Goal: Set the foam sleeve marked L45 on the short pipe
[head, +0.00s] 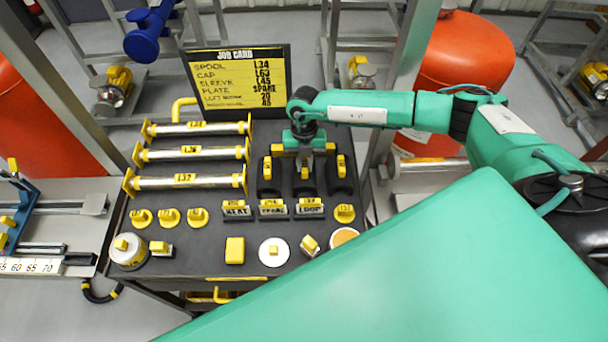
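Three dark foam sleeves with yellow grips stand side by side on the black bench top: a left one (267,186), a middle one (306,187) and a right one (341,184). Their marks are too small to read. My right gripper (304,157) points down at the middle sleeve's grip and hides part of it. I cannot tell whether its fingers are closed on it. A silver pipe (428,171) shows right of the bench, partly hidden by my arm; I cannot tell if it is the short pipe. My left gripper is out of view.
The job card (238,83) at the bench's back lists sleeve L45. Several silver spools (195,154) lie left of the sleeves. Labelled blocks (272,208), yellow caps (169,217) and a white disc (274,252) stand in front. An orange tank (462,60) is behind right.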

